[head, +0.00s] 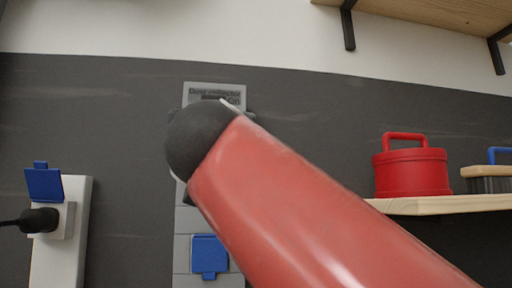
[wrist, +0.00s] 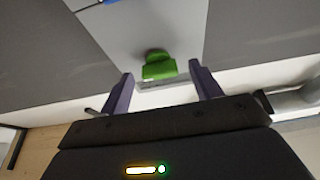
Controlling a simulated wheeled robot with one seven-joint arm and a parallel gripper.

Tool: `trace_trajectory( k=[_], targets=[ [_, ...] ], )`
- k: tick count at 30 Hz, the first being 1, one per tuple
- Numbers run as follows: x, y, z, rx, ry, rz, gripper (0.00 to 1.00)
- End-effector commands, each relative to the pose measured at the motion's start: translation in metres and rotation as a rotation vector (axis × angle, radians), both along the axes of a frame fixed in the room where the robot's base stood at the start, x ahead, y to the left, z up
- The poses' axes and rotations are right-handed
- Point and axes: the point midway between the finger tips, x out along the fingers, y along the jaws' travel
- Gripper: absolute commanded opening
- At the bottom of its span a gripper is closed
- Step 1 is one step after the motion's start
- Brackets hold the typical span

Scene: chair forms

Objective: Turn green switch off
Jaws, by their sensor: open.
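The green switch (wrist: 159,67) shows in the wrist view on a light grey panel, which also shows in the head view (head: 215,88). My gripper (wrist: 160,87) is open, with one purple-grey finger on each side of the switch in the picture. Nothing is between the fingers that I can tell is held; contact with the switch cannot be told. In the head view my red arm covers the switch and the gripper. The panel's label there reads roughly "Dust collector" and "On".
A blue-lidded socket (head: 209,256) sits lower on the panel. Another socket with a blue lid (head: 44,184) and a black plug (head: 38,220) is at left. A red canister (head: 410,168) and a brush (head: 490,178) stand on a wooden shelf (head: 450,205) at right. A bracketed shelf (head: 430,12) is above.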

Motion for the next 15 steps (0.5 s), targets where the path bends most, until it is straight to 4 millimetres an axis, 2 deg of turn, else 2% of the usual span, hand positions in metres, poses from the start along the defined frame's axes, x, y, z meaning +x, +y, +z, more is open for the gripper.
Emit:
trace_trajectory(
  k=[4,12,15],
  targets=[
    [0.0097,0.0023,0.0046,-0.001,0.0,0.0,0.64],
    [0.0107,0.0024,0.004,-0.001,0.0,0.0,0.64],
    [0.0107,0.0023,0.004,-0.001,0.0,0.0,0.51]
  ],
)
